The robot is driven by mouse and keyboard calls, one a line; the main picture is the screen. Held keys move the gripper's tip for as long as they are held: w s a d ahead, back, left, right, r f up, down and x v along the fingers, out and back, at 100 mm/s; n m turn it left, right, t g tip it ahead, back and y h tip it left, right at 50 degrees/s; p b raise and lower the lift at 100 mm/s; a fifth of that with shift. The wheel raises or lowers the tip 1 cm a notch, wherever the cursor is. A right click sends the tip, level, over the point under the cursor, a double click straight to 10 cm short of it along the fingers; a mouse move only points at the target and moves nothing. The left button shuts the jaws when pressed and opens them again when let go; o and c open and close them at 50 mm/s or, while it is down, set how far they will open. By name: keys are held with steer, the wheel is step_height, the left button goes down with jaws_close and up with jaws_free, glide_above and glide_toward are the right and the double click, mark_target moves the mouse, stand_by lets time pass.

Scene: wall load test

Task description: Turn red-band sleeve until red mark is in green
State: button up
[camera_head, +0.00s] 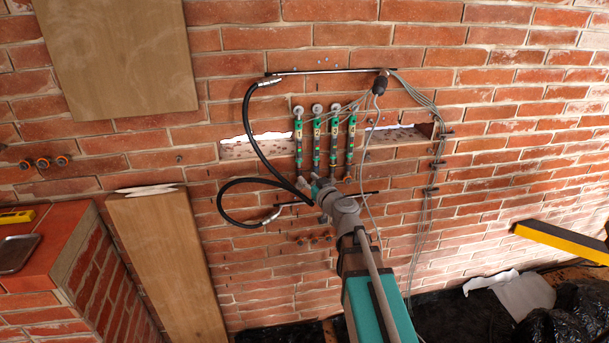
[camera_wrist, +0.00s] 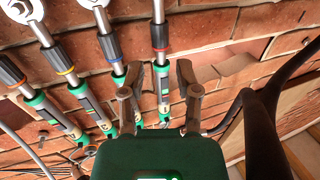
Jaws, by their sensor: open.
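Several green-and-grey rods hang side by side across a slot in the wall. In the wrist view the rightmost has a dark sleeve with a red band (camera_wrist: 160,50), and its green body (camera_wrist: 163,90) runs down below it. My gripper (camera_wrist: 160,74) is open, one finger on each side of this rod in the picture; I see no clear contact. In the head view my gripper (camera_head: 309,183) is at the lower ends of the rods (camera_head: 317,135). Band colours are too small to tell there. I cannot make out the red mark or a green zone.
Beside the red-band rod is a blue-band sleeve (camera_wrist: 115,64), then yellow-band (camera_wrist: 66,68) and orange-band (camera_wrist: 12,72) ones. A black hose (camera_head: 250,130) loops left of the rods. Grey cables (camera_head: 430,150) run down the right. A wooden board (camera_head: 165,260) leans at lower left.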

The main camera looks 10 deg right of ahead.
steer(key=v, duration=0.7)
